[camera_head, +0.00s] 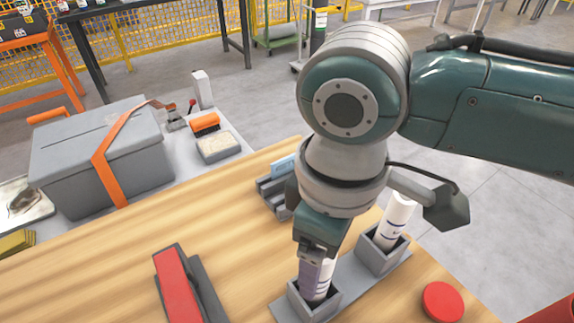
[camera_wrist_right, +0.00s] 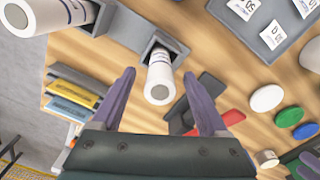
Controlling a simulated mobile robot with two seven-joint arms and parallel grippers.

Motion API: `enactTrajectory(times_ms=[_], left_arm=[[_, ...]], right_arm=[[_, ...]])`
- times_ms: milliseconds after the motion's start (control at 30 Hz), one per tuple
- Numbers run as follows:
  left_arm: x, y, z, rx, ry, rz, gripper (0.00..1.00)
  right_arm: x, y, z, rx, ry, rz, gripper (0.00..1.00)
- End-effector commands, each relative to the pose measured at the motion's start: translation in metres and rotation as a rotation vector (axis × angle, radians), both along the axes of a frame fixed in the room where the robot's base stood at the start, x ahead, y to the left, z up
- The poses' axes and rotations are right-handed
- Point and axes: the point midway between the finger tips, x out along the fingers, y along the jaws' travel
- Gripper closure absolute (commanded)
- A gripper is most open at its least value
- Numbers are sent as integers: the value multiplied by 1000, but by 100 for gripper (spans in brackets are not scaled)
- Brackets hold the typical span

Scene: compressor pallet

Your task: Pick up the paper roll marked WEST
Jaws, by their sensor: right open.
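Two white paper rolls stand in square grey holders on the wooden table. One roll (camera_head: 322,282) is in the nearer holder (camera_head: 312,306), the other (camera_head: 394,221) in the holder (camera_head: 379,255) to its right. Their dark print is too small to read, so I cannot tell which says WEST. My right gripper (camera_head: 313,272) is pointing down at the nearer roll, partly hiding it. In the wrist view my right gripper (camera_wrist_right: 160,75) is open, with a roll (camera_wrist_right: 160,80) between its spread fingers and no clear contact. The other roll (camera_wrist_right: 47,14) is at the upper left.
A red and dark block (camera_head: 178,285) lies left of the holders, a red disc (camera_head: 443,302) to their right. A small grey rack (camera_head: 272,193) stands behind. A grey toolbox (camera_head: 103,150) is on the left. The wood between rack and red block is clear.

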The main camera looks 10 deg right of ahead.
Motion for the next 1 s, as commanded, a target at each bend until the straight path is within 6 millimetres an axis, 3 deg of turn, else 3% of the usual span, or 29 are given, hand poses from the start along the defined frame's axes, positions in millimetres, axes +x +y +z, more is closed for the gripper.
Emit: enactTrajectory(times_ms=[267,900,1000], left_arm=[[0,-1,0,-3,-1,1,50],[1,-3,0,-10,-2,6,50],[1,-2,0,-10,-2,6,50]], right_arm=[[0,0,-4,1,-1,1,23],[0,0,-3,0,-1,0,95],[0,0,-3,0,-1,0,100]])
